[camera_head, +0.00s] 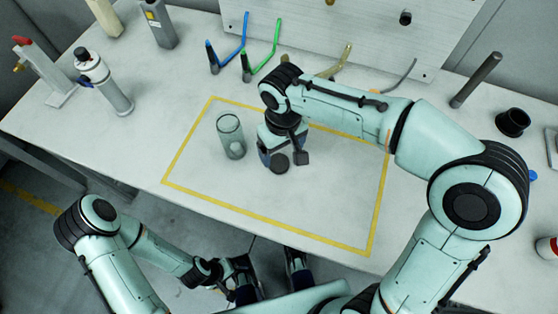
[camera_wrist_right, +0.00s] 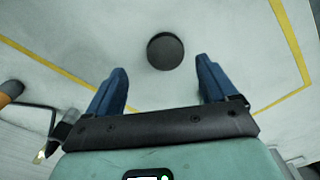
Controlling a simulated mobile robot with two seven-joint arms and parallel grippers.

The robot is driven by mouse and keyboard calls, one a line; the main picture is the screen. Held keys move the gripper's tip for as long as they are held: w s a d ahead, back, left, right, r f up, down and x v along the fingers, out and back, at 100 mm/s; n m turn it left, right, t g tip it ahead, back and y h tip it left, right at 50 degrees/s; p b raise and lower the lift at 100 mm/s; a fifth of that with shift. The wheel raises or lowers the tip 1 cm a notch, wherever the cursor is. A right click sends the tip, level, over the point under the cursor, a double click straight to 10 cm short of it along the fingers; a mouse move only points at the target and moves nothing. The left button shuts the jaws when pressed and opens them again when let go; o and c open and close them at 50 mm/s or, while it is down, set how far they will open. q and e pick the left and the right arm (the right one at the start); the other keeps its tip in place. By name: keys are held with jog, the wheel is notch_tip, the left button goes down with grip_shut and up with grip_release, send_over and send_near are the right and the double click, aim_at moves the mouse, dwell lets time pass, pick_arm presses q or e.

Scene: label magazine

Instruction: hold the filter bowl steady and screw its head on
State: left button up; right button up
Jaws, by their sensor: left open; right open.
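The filter bowl (camera_head: 230,137), a clear grey upright cylinder, stands inside the yellow outline on the table. The filter head (camera_head: 279,162) looks like a dark round disc and lies right of the bowl. In the right wrist view the dark head (camera_wrist_right: 165,51) shows between and just beyond the blue fingertips. My right gripper (camera_head: 284,157) is open over the head, fingers apart and not visibly touching it. My left gripper (camera_head: 270,272) is open and empty in front of the table's near edge, away from the bowl.
The yellow outline (camera_head: 276,221) marks a mostly clear area. Blue and green bent tubes (camera_head: 233,52) stand behind it by a white panel. A white canister (camera_head: 105,82) stands at the left. A black cup (camera_head: 512,122) and a metal post (camera_head: 476,80) stand at the right.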

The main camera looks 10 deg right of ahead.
aim_at(279, 162)
jog(key=f, duration=0.1)
jog(key=f+b, duration=0.1)
jog(key=f, duration=0.3)
jog(key=shift+a+f, duration=0.1)
jog(key=shift+a, duration=0.25)
jog(key=c, duration=1.1)
